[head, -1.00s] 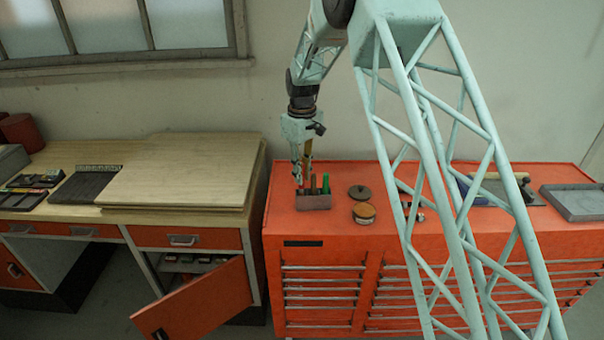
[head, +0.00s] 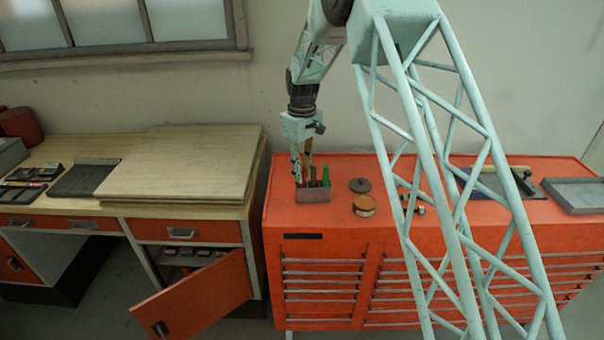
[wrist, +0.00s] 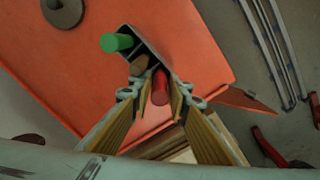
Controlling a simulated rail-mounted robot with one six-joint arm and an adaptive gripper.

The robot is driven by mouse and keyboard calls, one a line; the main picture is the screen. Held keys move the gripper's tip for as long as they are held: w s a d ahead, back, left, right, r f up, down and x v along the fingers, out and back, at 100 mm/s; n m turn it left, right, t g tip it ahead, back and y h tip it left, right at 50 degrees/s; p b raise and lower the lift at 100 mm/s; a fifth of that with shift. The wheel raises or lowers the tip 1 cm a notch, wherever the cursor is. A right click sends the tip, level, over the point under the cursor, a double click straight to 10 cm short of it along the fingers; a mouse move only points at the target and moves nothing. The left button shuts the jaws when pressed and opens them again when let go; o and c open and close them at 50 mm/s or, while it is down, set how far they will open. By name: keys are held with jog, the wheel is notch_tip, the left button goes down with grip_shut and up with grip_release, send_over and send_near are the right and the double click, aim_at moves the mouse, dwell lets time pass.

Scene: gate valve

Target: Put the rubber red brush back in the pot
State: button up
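The red brush (wrist: 160,87) shows its handle end-on in the wrist view, with its far end at the pot. The small grey pot (head: 313,195) stands on the orange cabinet near its left end; its rim also shows in the wrist view (wrist: 146,47). A green handle (wrist: 115,42) and a brown wooden handle (wrist: 139,65) stand in it. My gripper (head: 298,180) is just above the pot's left side. In the wrist view my gripper (wrist: 159,88) has a finger on each side of the red handle, with narrow gaps visible. The brush's lower end is hidden.
The orange cabinet (head: 330,226) carries a dark disc (head: 359,185) and a round tin (head: 364,205) right of the pot. A grey tray (head: 575,196) lies farther right. A wooden bench (head: 180,170) stands left, with an open orange door (head: 205,290) below.

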jog(key=o, duration=0.3)
jog(key=shift+r, duration=6)
